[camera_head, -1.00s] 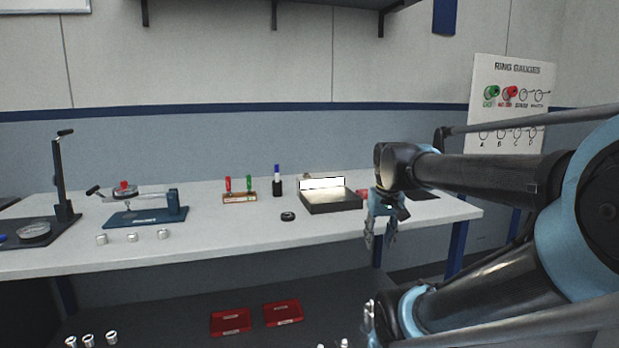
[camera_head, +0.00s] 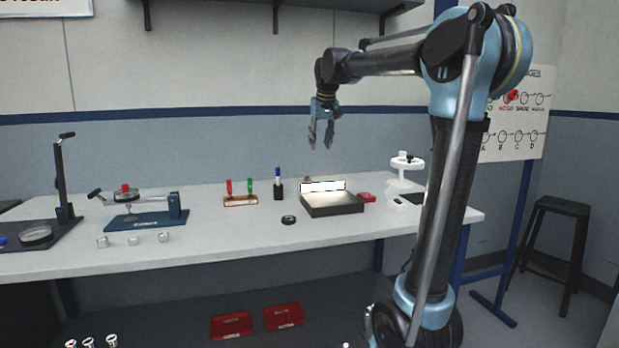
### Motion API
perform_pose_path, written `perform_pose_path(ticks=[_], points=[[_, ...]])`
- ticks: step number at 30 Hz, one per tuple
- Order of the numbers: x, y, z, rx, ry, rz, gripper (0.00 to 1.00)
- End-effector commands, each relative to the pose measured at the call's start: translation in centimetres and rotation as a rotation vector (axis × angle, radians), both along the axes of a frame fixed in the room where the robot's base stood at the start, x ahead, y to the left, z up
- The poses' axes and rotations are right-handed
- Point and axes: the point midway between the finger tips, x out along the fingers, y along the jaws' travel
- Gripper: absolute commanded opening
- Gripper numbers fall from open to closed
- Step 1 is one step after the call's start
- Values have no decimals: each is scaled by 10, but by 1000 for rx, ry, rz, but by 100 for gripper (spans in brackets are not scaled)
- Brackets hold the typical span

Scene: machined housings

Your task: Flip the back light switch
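No switch can be made out clearly. My gripper (camera_head: 320,147) hangs in the air above the box, fingers pointing down. Its fingers are apart with nothing between them, and it touches nothing.
A black-and-blue marker (camera_head: 278,185) and a rack with red and green plugs (camera_head: 241,201) stand left of the box. A shelf (camera_head: 262,12) hangs above.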

Motion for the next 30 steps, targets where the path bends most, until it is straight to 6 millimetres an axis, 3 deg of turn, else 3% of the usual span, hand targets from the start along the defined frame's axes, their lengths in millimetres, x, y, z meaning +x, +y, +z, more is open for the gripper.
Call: perform_pose_path(ticks=[6,11,30], points=[[21,21,12,5,-10,18,37],[25,24,5,5,-11,19,37],[64,36,-95,5,-11,19,37]])
